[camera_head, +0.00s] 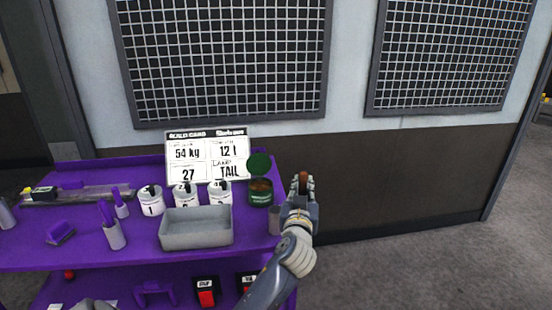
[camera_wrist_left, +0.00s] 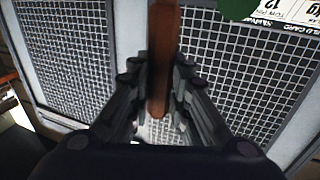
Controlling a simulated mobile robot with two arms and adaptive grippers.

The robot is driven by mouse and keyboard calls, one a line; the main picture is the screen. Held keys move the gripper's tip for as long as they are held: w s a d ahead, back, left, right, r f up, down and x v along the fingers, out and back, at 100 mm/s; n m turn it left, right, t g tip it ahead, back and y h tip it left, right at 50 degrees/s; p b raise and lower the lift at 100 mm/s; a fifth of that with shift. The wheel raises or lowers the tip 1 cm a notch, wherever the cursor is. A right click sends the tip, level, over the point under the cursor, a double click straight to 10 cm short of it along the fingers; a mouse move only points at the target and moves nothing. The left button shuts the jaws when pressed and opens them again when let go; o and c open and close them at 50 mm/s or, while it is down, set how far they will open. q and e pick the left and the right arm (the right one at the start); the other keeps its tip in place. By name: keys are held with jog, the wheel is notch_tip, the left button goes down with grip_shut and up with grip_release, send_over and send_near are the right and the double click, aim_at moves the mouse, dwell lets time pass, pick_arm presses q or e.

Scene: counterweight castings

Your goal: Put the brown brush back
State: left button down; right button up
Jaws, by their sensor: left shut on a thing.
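My left gripper (camera_head: 303,186) is shut on the brown brush (camera_head: 303,177), beyond the right end of the purple bench. In the left wrist view the brush (camera_wrist_left: 162,55) is a long brown bar between the fingers (camera_wrist_left: 160,90); its far end and bristles cannot be made out. A grey cup (camera_head: 274,221) stands at the bench's right edge, just left of my left wrist; its inside is not clear. Another grey cup (camera_head: 115,236) at the left holds purple-handled items.
The purple bench (camera_head: 30,255) carries a grey tray (camera_head: 196,231), several white numbered pots (camera_head: 151,204), an open green tin (camera_head: 260,196) and a sign board (camera_head: 207,158). Mesh panels (camera_head: 225,60) hang on the wall behind. Floor right of the bench is clear.

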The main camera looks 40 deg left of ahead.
pick_arm(q)
jog(key=a+r+n+g+y, duration=0.3)
jog(key=a+r, duration=0.3)
jog(key=a, duration=0.4)
jog(key=shift+w+g+y, duration=0.15)
jog(key=shift+g+y, duration=0.15)
jog(key=shift+y, duration=0.2)
pick_arm(e)
jog(key=shift+w+f, duration=0.2)
jog(key=shift+w, duration=0.45)
jog(key=shift+a, duration=0.1)
